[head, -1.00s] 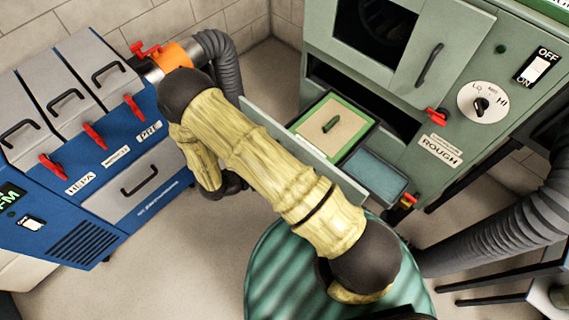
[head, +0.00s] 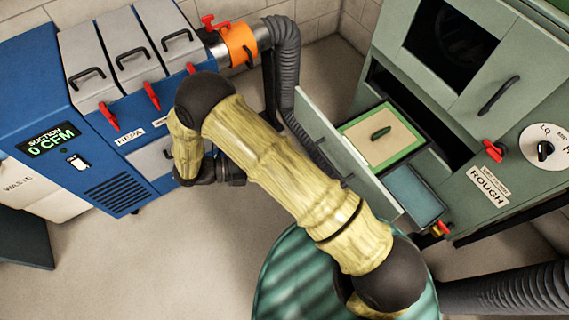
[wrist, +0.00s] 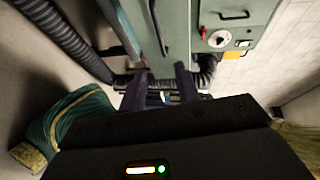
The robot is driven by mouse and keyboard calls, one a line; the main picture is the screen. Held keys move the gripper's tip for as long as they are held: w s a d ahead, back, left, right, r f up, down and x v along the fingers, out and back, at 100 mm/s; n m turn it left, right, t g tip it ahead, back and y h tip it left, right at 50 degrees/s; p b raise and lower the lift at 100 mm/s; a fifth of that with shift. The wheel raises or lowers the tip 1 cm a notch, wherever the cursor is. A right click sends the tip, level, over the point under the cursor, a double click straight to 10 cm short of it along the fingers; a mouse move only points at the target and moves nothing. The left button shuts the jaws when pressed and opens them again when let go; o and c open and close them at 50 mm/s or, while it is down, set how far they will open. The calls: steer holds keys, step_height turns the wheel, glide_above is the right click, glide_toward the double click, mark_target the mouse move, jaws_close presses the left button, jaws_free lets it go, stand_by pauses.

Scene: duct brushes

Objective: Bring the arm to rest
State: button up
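My arm (head: 290,190) reaches from the lower right of the head view to its dark elbow joint, then folds down. My gripper's fingers are not clear in the head view; only a dark part shows at the arm's folded end. In the wrist view my gripper (wrist: 160,84) shows two dark fingers standing apart, with nothing held between them. It points toward the grey-green cabinet (wrist: 195,30) and a ribbed hose, apart from both.
A blue suction machine (head: 60,75) reading 0 CFM stands left, with an orange collar (head: 240,43) and grey hose (head: 285,70). The green cabinet (head: 470,100) has an open drawer with a green-framed panel (head: 380,136). Bare floor (head: 180,270) lies lower left.

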steer(key=shift+s+a+r, duration=0.1)
steer(key=shift+a, duration=0.25)
stand_by(0.3)
